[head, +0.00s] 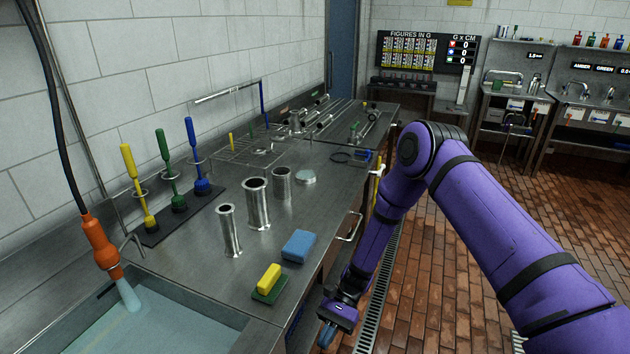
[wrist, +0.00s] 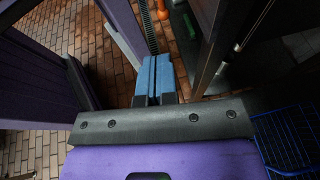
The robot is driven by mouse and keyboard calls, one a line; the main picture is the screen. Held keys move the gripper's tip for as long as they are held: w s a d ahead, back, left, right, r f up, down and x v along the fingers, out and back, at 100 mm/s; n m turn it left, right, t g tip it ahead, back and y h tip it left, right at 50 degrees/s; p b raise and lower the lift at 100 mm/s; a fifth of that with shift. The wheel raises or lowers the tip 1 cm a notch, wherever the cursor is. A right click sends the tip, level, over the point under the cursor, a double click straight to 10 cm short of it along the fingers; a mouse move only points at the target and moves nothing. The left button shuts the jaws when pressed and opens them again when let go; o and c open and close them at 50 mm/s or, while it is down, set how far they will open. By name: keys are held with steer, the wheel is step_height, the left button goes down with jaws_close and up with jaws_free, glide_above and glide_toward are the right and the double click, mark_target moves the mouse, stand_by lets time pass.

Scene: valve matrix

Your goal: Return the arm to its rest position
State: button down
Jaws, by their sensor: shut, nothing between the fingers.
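My purple arm reaches in from the right in the head view, bent at the elbow, with its forearm hanging down beside the front edge of the steel counter (head: 285,205). My gripper (head: 327,335) points downward below counter height, close to the counter's front side and apart from the things on top. In the wrist view my gripper (wrist: 153,62) shows two blue fingers side by side, shut with nothing between them. The brick floor lies beneath the fingertips.
The counter holds metal cylinders (head: 257,203), a blue sponge (head: 299,246), a yellow-and-green sponge (head: 268,282) and coloured brushes (head: 171,172). A water-filled sink (head: 150,325) is at the near left. A blue wire basket (wrist: 285,140) is at right in the wrist view. Open floor (head: 440,270) lies right of the counter.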

steer(key=w+d+r+n+t+h, duration=0.1)
steer(key=d+r+n+t, duration=0.3)
steer(key=r, duration=0.7)
steer(key=w+d+r+m+t+h, duration=0.15)
steer(key=d+r, duration=0.35)
steer(key=r, duration=0.7)
steer(key=w+d+r+n+t+h, duration=0.1)
steer(key=d+r+n+t+h, duration=0.3)
steer(key=r, duration=0.7)
steer(key=s+d+r+t, duration=0.4)
steer(key=s+d+r, duration=0.3)
steer(key=s+r, duration=0.1)
steer(key=s+d+r+t+h, duration=0.1)
steer(key=s+d+r+t, duration=0.2)
steer(key=s+d+r, duration=0.4)
steer(key=shift+s+d+r+t, duration=0.4)
steer(key=shift+s+r, duration=0.75)
steer(key=shift+s, duration=1.1)
steer(key=shift+a, duration=0.15)
